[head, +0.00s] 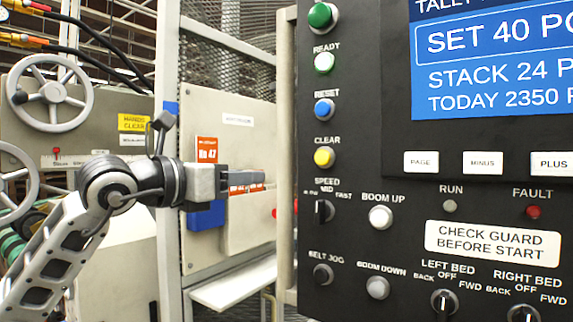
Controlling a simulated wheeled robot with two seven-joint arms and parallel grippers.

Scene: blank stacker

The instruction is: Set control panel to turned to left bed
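The black control panel (400,240) fills the right half of the head view. Its LEFT BED knob (444,302) is a black rotary switch at the bottom edge, under the marks BACK, OFF and FWD. Its pale pointer mark looks roughly upright, towards OFF. The similar RIGHT BED knob (523,314) is to its right, cut by the frame edge. My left gripper (264,178) points right, left of the panel and above the knob's height, apart from the knobs. Its fingers show side-on, so their opening is unclear. My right gripper is out of view.
The panel carries a blue screen (490,60), a SPEED knob (324,210), BELT JOG knob (322,274), and BOOM UP (380,217) and BOOM DOWN (377,287) buttons. Behind my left arm stand a beige cabinet (240,140), a mesh guard and handwheels (50,92).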

